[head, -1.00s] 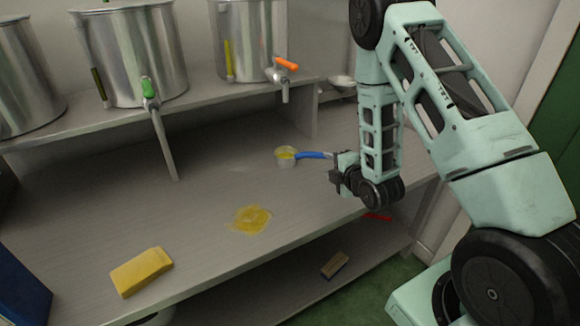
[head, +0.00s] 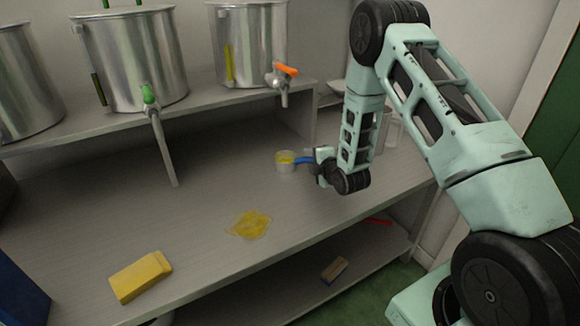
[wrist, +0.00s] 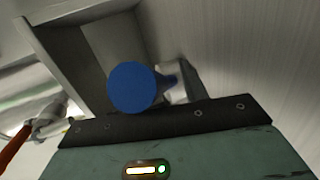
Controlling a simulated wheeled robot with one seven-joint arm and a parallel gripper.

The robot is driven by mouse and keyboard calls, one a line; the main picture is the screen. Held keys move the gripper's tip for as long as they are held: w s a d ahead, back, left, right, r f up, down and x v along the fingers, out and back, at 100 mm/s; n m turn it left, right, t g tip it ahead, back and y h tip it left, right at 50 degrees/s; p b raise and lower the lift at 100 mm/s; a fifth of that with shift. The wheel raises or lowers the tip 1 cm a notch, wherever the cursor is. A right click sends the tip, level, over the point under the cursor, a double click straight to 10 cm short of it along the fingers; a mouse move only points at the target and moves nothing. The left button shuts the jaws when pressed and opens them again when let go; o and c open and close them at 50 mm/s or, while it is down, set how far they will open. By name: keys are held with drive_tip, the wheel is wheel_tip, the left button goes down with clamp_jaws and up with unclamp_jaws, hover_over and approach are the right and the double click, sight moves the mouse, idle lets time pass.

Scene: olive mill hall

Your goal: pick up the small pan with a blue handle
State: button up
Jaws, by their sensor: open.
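The small pan (head: 286,163) stands on the grey bench top, with something yellow in it. Its blue handle (head: 304,160) points right, toward my gripper (head: 320,168). My gripper is open at the handle's right end, and part of the handle is hidden behind it. In the wrist view the round blue end of the handle (wrist: 132,87) is close to the camera, with the metal pan (wrist: 176,84) beyond it. The fingertips cannot be made out there, so I cannot tell whether the handle lies between them.
A yellow puddle (head: 250,225) and a yellow sponge (head: 141,276) lie on the bench (head: 200,215). Steel vats with taps, one with an orange lever (head: 286,71), stand on the raised shelf behind. A brush (head: 334,270) lies on the lower shelf.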

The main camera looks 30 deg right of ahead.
clamp_jaws()
drive_tip(key=shift+r, duration=0.1)
